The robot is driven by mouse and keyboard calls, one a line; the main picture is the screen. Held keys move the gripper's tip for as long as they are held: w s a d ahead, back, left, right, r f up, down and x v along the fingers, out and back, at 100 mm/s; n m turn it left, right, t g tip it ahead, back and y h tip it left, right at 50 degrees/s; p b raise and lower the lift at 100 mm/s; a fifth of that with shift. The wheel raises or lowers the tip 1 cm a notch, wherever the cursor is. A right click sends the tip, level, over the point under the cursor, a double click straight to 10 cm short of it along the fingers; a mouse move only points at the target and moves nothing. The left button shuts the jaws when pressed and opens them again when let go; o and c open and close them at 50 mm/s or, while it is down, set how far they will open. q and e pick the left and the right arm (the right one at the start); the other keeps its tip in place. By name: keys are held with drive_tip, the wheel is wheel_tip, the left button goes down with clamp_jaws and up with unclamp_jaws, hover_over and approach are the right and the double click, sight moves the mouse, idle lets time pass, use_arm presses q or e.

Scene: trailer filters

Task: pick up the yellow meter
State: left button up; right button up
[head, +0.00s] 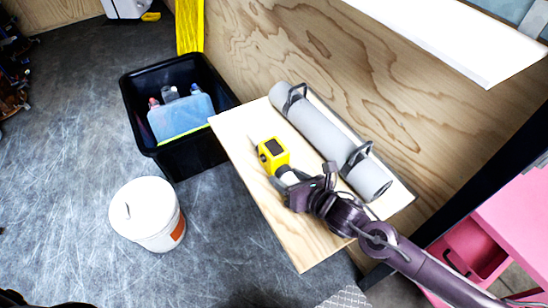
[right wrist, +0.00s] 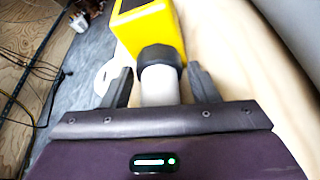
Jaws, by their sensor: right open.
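The yellow meter (head: 273,152) lies on the wooden board (head: 297,246), its dark display facing up and its white and black stem toward my right gripper. In the right wrist view the meter (right wrist: 153,33) is at the top, and its pale stem lies between the two fingers. My right gripper (head: 282,176) is open around the stem, with a finger on either side; the right wrist view shows the gripper (right wrist: 160,85) with gaps beside the stem. My left gripper is not in view.
A grey cylinder (head: 325,135) with dark clamps lies on the board beside the meter. A black bin (head: 190,155) holding bottles stands to the left. A white bucket (head: 148,215) stands on the floor. A plywood wall (head: 320,50) rises behind.

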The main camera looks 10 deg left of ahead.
drive_tip(key=c, duration=0.8)
drive_tip(key=shift+c, duration=1.1)
drive_tip(key=shift+r, duration=0.15)
